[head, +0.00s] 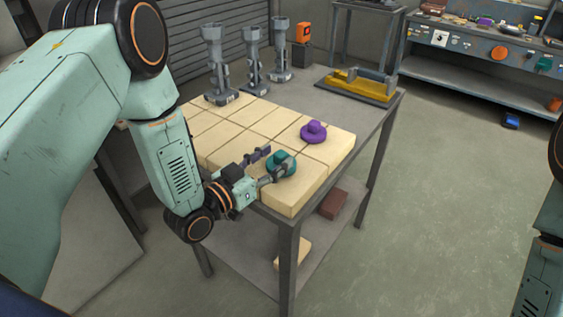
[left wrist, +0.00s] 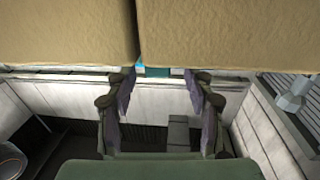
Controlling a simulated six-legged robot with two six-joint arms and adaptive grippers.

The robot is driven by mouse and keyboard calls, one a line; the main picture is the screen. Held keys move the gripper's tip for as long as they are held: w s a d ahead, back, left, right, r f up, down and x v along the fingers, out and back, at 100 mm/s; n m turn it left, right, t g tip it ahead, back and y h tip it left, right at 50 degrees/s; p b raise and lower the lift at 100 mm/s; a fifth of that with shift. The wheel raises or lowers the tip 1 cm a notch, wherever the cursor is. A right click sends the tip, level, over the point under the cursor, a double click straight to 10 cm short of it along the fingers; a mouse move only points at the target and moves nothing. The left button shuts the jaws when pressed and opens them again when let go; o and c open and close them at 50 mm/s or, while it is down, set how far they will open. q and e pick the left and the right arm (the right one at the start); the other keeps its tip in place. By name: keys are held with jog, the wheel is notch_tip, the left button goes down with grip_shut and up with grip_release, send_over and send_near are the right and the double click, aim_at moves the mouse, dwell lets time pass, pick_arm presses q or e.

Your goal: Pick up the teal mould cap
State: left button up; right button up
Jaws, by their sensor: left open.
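The teal mould cap (head: 281,159), round with a knob on top, sits on the tan blocks near the table's front corner. My left gripper (head: 275,162) is open, with its fingertips at the cap, one on either side in the head view. I cannot tell whether they touch it. In the left wrist view, both fingers of my left gripper (left wrist: 161,75) are spread, and a teal sliver of the cap (left wrist: 156,72) shows between the tips, below the tan blocks. Most of the cap is hidden there. My right gripper is out of view.
A purple cap (head: 313,132) sits on the tan blocks (head: 225,137) behind and right of the teal one. Several grey pillar-like stands (head: 254,62) and a yellow-and-grey fixture (head: 358,84) stand farther back on the table (head: 385,110). A brown block (head: 333,203) lies on the lower shelf.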

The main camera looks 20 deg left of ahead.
pick_arm(q)
jog(key=shift+x, duration=1.4)
jog(key=shift+d, duration=0.1)
jog(key=shift+c, duration=0.3)
jog(key=shift+s, duration=0.1)
grip_shut()
